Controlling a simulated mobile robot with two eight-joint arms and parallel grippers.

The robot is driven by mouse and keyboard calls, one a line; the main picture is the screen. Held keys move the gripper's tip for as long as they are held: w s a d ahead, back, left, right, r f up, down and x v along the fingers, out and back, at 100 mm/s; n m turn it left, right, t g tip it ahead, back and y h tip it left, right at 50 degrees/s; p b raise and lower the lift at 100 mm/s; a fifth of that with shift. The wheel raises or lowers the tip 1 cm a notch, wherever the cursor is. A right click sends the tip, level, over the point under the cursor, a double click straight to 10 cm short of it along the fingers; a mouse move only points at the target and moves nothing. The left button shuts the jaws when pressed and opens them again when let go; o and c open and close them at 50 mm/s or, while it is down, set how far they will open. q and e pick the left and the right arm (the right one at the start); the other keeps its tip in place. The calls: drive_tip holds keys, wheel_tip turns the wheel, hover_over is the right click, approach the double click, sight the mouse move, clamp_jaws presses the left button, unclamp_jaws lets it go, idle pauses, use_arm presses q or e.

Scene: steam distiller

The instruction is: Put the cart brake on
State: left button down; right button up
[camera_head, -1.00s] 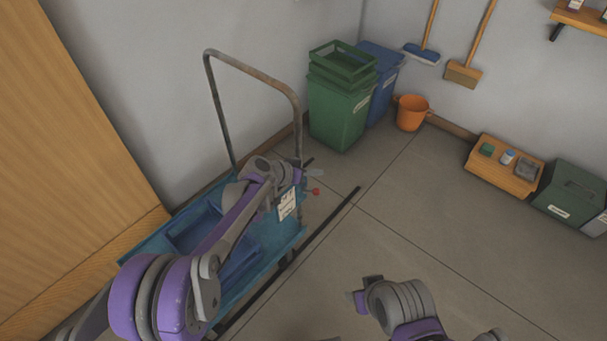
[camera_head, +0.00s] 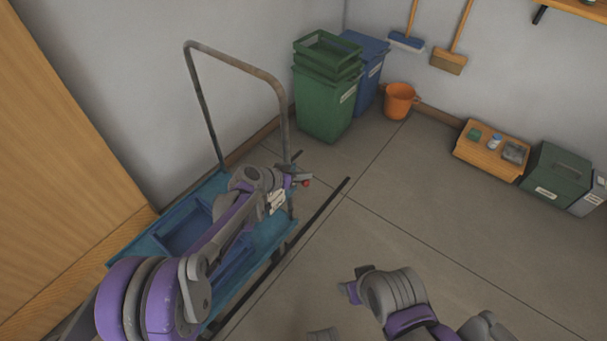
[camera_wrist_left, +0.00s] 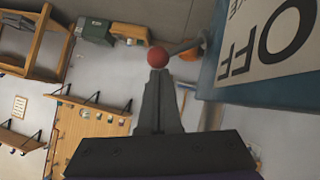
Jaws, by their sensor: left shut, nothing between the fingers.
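The cart (camera_head: 262,238) has a blue deck with a tall grey push handle (camera_head: 238,63) and stands along the left wall. Its brake lever ends in a red knob (camera_head: 306,183) at the deck's far right corner. My left gripper (camera_head: 298,178) is at this corner, right by the knob. In the left wrist view its shut fingers (camera_wrist_left: 160,90) point at the red knob (camera_wrist_left: 158,57), which shows just beyond the tips; I cannot tell whether they touch. The grey lever (camera_wrist_left: 184,46) runs right toward a plate marked OFF (camera_wrist_left: 265,42).
Green bins (camera_head: 326,100) and a blue bin (camera_head: 369,70) stand behind the cart, with an orange bucket (camera_head: 399,101) beside them. A wooden box (camera_head: 487,157) and a dark green case (camera_head: 556,175) lie along the back wall.

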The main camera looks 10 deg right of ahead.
use_arm(q)
drive_tip(key=shift+s+d+f+m+t, duration=0.25)
drive_tip(key=shift+s+m+t, duration=0.05)
idle(0.4)
drive_tip(key=shift+s+d+f, duration=0.1)
drive_tip(key=shift+f, duration=0.05)
drive_tip(key=shift+s+d+f, duration=0.2)
drive_tip(key=shift+s, duration=0.05)
drive_tip(key=f+m+t+y, duration=0.1)
drive_tip(key=s+f+m+t+y, duration=0.1)
drive_tip(key=f+m+t, duration=0.1)
drive_tip(key=d+f+m+t+y, duration=0.1)
drive_tip(key=m+t+y, duration=0.1)
drive_tip(key=shift+s+f+b, duration=0.25)
drive_tip(key=shift+f+b, duration=0.05)
drive_tip(key=shift+f, duration=0.05)
drive_tip(key=shift+r, duration=0.15)
drive_tip(key=shift+r+p, duration=0.4)
drive_tip(key=shift+r, duration=0.3)
